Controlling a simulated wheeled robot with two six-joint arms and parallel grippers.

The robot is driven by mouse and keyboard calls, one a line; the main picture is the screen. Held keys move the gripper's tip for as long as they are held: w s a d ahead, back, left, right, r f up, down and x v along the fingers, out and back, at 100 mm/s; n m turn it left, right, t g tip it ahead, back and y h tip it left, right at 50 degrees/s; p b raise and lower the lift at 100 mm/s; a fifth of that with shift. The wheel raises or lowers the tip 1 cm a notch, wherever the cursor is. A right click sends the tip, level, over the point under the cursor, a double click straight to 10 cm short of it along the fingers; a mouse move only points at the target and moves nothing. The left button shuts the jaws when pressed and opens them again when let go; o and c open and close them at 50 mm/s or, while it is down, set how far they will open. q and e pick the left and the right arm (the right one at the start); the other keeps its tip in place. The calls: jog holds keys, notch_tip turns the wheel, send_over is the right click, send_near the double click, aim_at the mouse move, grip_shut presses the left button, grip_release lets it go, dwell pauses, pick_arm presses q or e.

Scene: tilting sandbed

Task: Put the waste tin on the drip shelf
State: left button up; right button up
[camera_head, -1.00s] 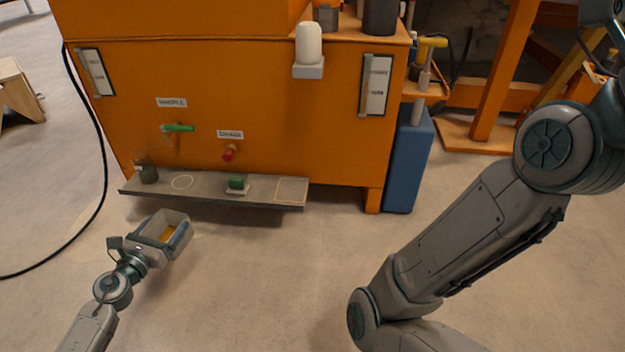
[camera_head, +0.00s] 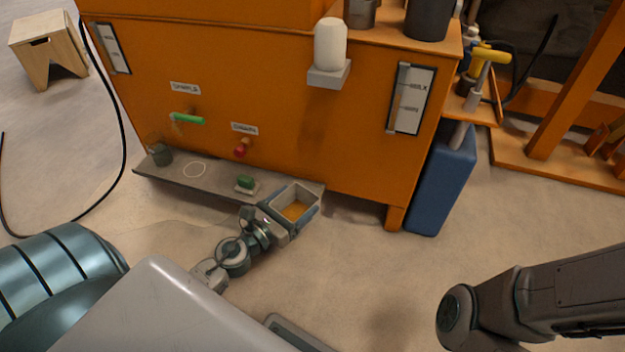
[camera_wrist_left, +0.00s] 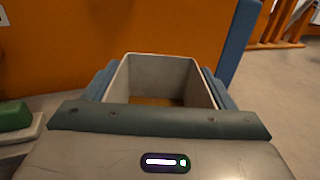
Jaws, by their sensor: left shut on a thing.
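The waste tin (camera_head: 311,214) is a grey, open-topped square box with an amber-brown bottom. My left gripper (camera_head: 291,212) is shut on it, its fingers along two opposite sides. In the left wrist view the tin (camera_wrist_left: 150,72) sits between the blue-grey fingers of the gripper (camera_wrist_left: 158,90). The drip shelf (camera_head: 215,184) is a grey ledge low along the orange cabinet's front. The tin appears at the shelf's right end and covers part of it; I cannot tell whether they touch. My right gripper is not in view.
A dark cup (camera_head: 161,155) and a green block on a pale base (camera_head: 246,184) stand on the shelf, with a white ring marking (camera_head: 194,169) between them. Green (camera_head: 187,118) and red (camera_head: 241,150) taps project above. A blue container (camera_head: 440,190) stands right of the orange cabinet (camera_head: 290,110).

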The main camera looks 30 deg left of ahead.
pick_arm(q)
jog(key=w+a+f+b, duration=0.1)
jog(key=w, duration=0.2)
jog(key=w+a+f+b, duration=0.1)
jog(key=w+a+f, duration=0.1)
jog(key=w, duration=0.2)
jog(key=w+a+f+b, duration=0.1)
jog(key=w+b, duration=0.1)
jog(key=w, duration=0.1)
jog(key=shift+w+a+f, duration=0.25)
jog(key=shift+w+f, duration=0.15)
jog(key=shift+r, duration=0.1)
jog(key=o, duration=1.1)
jog(key=shift+o, duration=0.2)
